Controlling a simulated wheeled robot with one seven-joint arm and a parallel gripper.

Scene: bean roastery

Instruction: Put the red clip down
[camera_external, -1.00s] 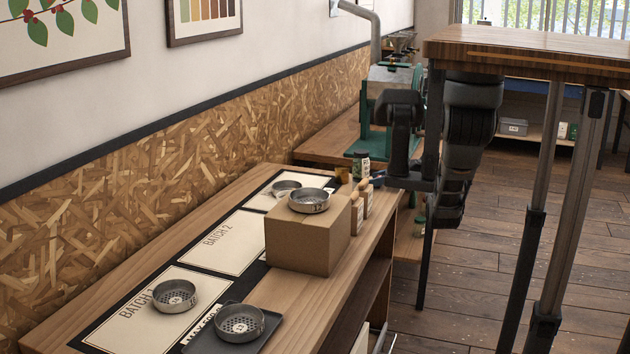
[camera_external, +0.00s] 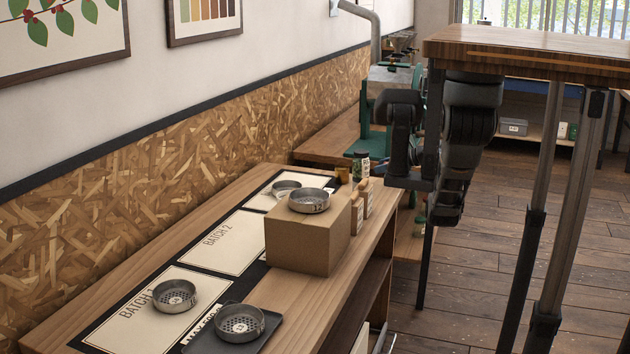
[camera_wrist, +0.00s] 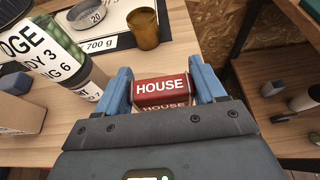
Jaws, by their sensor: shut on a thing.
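The red clip (camera_wrist: 160,90) is a small red block with the white word HOUSE on it. My gripper (camera_wrist: 161,88) is shut on it, with one blue finger on each side. In the wrist view the clip is over the wooden table, close to its edge; I cannot tell whether it touches the wood. In the external view my arm reaches down at the far end of the table, and the clip cannot be made out there.
A labelled jar (camera_wrist: 62,50) stands left of the gripper, and an amber cup (camera_wrist: 144,28) stands ahead. A cardboard box (camera_external: 308,235) bears a sieve (camera_external: 309,201). More sieves (camera_external: 175,296) lie on the batch mat (camera_external: 205,250). Bare wood lies around the clip.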

